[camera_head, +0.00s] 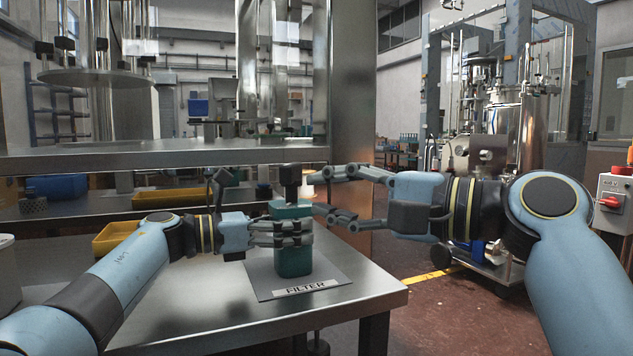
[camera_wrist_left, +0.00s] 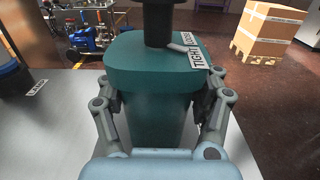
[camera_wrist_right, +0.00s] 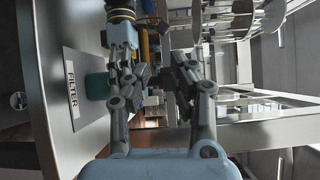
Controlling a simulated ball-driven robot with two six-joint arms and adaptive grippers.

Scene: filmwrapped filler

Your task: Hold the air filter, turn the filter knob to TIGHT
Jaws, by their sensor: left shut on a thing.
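The teal air filter (camera_head: 293,262) stands upright on a grey mat labelled FILTER (camera_head: 315,283). Its black knob (camera_head: 290,176) sits on top. In the left wrist view the knob (camera_wrist_left: 158,22) stands above a TIGHT/LOOSE label (camera_wrist_left: 204,58). A grey pointer (camera_wrist_left: 180,48) reaches toward the label; its exact setting is unclear. My left gripper (camera_head: 283,235) is shut around the filter's body. My right gripper (camera_head: 318,192) is open beside the knob, at its right. In the right wrist view its fingers (camera_wrist_right: 163,76) stand apart; part of the filter (camera_wrist_right: 97,86) shows beyond them.
The steel table (camera_head: 200,310) has bare room at its front left. A yellow bin (camera_head: 115,238) lies behind my left arm. A metal shelf and post (camera_head: 345,120) rise behind the filter. The table's right edge is close to the mat.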

